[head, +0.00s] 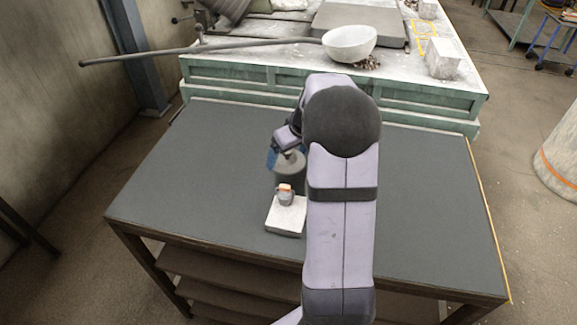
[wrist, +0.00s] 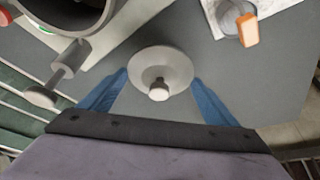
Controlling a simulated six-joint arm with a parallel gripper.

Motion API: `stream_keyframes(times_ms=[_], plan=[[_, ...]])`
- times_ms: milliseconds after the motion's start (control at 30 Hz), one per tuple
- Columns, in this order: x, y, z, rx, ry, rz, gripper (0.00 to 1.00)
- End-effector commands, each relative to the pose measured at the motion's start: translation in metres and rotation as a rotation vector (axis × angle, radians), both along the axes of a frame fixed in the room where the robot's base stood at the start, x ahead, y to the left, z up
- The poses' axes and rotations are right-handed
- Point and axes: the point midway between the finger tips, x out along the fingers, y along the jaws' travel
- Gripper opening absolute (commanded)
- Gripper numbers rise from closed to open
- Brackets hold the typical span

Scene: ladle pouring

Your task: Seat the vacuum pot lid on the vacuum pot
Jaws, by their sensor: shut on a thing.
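The vacuum pot lid (wrist: 176,63) is a round grey disc with a short pale knob. My gripper (wrist: 160,92) has its blue fingers closed on opposite sides of it. In the head view the grey lid (head: 290,167) shows just left of my arm, with my gripper (head: 285,158) partly hidden. The vacuum pot (wrist: 108,14) is the dark round vessel at the top left of the wrist view, cut off by the frame, with a grey handle-like part (wrist: 68,62) sticking out. The lid is apart from it in that picture. I cannot make out the pot in the head view, where my arm blocks part of the table.
A small grey and orange object (head: 285,197) sits on a pale slab (head: 284,222) near the lid. The dark table (head: 190,180) is clear at left and right. Behind it, a green bench (head: 240,75) holds a white ladle bowl (head: 349,43) with a long handle.

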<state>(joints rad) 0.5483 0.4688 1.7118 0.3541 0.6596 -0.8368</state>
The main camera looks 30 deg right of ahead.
Motion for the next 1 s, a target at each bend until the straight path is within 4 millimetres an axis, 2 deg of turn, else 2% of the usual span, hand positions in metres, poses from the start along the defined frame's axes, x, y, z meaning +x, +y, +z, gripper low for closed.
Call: stream_keyframes(times_ms=[100, 300, 500, 633, 767, 1000], plan=[[0.002, -0.001, 0.020, -0.003, -0.006, 0.001, 0.50], [0.001, -0.001, 0.042, -0.002, -0.004, 0.000, 0.50], [0.000, -0.001, 0.050, -0.001, -0.002, -0.002, 0.50], [-0.004, -0.009, 0.055, -0.001, -0.002, -0.019, 0.50], [-0.015, -0.029, 0.063, -0.001, -0.002, -0.062, 0.50], [-0.055, -0.087, 0.077, 0.001, 0.001, -0.200, 0.50]])
